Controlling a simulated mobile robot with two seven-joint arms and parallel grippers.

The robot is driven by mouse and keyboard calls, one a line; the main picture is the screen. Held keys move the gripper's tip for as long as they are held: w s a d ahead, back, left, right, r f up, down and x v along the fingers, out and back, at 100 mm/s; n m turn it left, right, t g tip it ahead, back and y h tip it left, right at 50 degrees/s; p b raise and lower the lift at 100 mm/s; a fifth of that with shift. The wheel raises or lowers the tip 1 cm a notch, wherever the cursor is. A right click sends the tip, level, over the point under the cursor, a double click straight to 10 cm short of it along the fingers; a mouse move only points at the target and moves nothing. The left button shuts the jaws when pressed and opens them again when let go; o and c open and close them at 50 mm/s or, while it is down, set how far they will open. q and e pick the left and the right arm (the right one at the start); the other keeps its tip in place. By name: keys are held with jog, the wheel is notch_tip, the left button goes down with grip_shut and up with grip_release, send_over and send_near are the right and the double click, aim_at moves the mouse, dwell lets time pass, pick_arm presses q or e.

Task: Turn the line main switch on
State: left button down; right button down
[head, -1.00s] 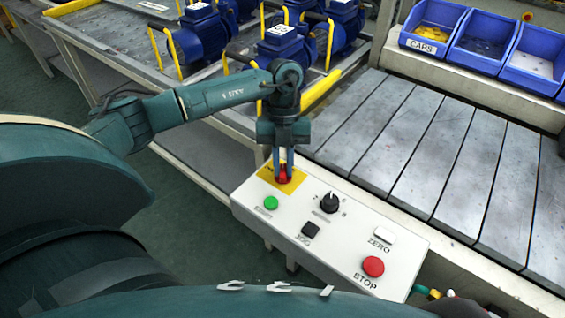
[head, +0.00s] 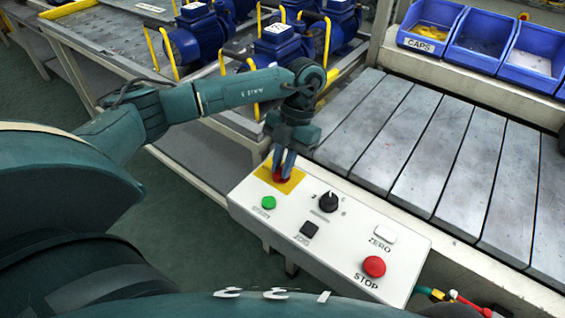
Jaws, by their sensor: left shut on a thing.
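The line main switch (head: 280,178) is a red knob on a yellow plate (head: 266,174) at the far left corner of the white control panel (head: 345,228). My left gripper (head: 283,172) reaches down over it from above, its fingers shut on the red knob, which they partly hide. The gripper looks turned and tilted over the panel. My right gripper does not show.
The panel also bears a green start button (head: 268,203), a black selector knob (head: 328,202), a black jog button (head: 309,229), a white zero button (head: 385,235) and a red stop button (head: 374,267). Blue motors (head: 280,47) and blue bins (head: 481,40) stand behind.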

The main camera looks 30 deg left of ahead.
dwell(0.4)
pick_arm(q)
jog(key=c, duration=1.4)
grip_release()
jog(key=shift+r, duration=0.1)
jog(key=p+v, duration=0.1)
jog(key=v, duration=1.2)
jog(key=shift+p, duration=0.3)
